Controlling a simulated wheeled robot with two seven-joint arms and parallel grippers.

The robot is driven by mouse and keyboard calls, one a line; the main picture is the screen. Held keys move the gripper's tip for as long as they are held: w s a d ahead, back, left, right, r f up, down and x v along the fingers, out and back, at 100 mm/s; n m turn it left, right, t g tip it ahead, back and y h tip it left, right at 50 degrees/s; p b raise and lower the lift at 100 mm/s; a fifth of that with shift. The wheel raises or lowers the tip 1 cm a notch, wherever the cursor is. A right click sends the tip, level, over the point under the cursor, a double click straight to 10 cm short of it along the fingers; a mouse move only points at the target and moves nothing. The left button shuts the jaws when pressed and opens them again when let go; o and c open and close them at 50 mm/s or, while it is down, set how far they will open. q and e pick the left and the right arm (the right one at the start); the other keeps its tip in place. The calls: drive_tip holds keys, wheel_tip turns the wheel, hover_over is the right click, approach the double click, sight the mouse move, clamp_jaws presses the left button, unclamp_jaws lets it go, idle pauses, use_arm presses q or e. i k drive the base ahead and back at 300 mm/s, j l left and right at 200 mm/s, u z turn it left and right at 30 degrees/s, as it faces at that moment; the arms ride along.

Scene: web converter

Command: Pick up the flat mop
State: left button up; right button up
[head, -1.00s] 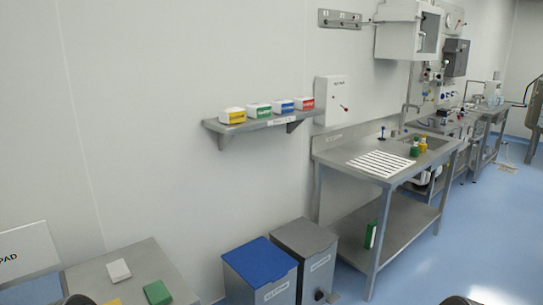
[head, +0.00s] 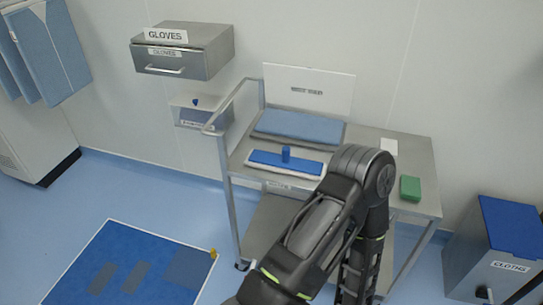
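The flat mop (head: 286,162) lies on the steel cart (head: 417,163). It has a blue top plate, a pale edge and a short blue upright socket in its middle. Its right end is close to or partly behind one of my arms in the picture. That arm rises from the bottom, bends at the elbow beside the mop and runs back down. No fingertips of either gripper show, and I see nothing held.
Folded blue cloths (head: 298,127) lie behind the mop, before a white sign (head: 308,92). A green pad (head: 410,188) and white pad (head: 389,146) lie right. The cart's handle rail (head: 232,105) stands left. A blue-lidded bin (head: 510,228) stands right. A blue floor mat (head: 130,265) lies left.

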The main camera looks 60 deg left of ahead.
sight(283, 164)
drive_tip(key=k+j+u, duration=0.1)
drive_tip(key=j, duration=0.25)
drive_tip(key=k+j+u, duration=0.1)
drive_tip(key=k+j, duration=0.2)
drive_tip(key=k+j+u, duration=0.1)
drive_tip(key=j, duration=0.35)
drive_tip(key=k+j+u, duration=0.1)
drive_tip(key=j, duration=0.3)
drive_tip(key=k+j+u, duration=0.1)
drive_tip(key=k+j, duration=0.15)
drive_tip(key=j, duration=0.15)
drive_tip(key=k+j+u, duration=0.15)
drive_tip(key=j, duration=0.25)
drive_tip(key=j+u, duration=0.1)
drive_tip(key=j, duration=0.35)
drive_tip(key=k+j+u, duration=0.1)
drive_tip(key=j, duration=0.3)
drive_tip(key=k, duration=0.05)
